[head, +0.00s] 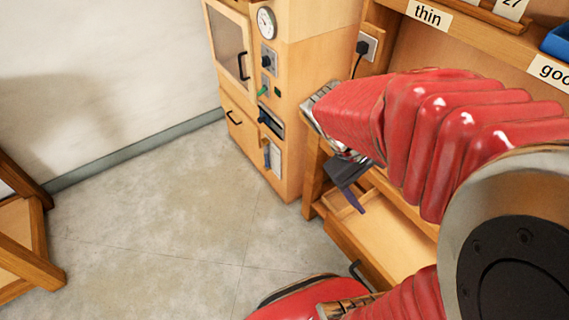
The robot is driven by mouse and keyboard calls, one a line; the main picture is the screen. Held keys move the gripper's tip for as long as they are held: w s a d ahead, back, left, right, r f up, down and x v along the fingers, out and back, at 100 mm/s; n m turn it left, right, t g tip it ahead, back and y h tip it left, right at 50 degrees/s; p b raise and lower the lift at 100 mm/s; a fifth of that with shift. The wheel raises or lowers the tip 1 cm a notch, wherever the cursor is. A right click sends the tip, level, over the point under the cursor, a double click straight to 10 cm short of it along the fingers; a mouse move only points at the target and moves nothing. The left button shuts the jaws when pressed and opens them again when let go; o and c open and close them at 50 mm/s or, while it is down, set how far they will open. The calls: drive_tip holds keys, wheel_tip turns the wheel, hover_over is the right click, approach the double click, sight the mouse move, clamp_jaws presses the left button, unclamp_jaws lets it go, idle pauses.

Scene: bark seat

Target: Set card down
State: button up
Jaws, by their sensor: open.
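My red-sleeved arm reaches in from the right, and my gripper (352,184) hangs below its far end with dark fingers, open. It is in front of the wooden bench, above the open drawer (390,238). I see no card between the fingers, though the arm hides part of that area. A white card (511,7) marked "27" stands on the upper shelf at the top right, cut by the frame edge. I cannot tell which card the task means.
The wooden cabinet (240,95) has a gauge (266,22), switches and black handles. Shelf labels read "thin" (430,15) and "goo…" (553,73). A blue bin (556,43) is at the right edge. A wooden frame (25,235) stands far left. The floor (160,235) between is clear.

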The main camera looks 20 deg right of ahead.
drive_tip(key=w+a+r+t+y, duration=0.2)
drive_tip(key=a+r+t, duration=0.2)
drive_tip(key=a, duration=0.5)
drive_tip(key=w+a+r+m+t+y, duration=0.1)
drive_tip(key=a+r+t+y, duration=0.2)
drive_tip(key=a, duration=0.7)
drive_tip(key=shift+w+a+r+t+y, duration=0.2)
drive_tip(key=shift+w+r+t+y, duration=0.15)
drive_tip(key=shift+r+t, duration=0.4)
drive_tip(key=shift+r, duration=0.15)
drive_tip(key=shift+c, duration=0.4)
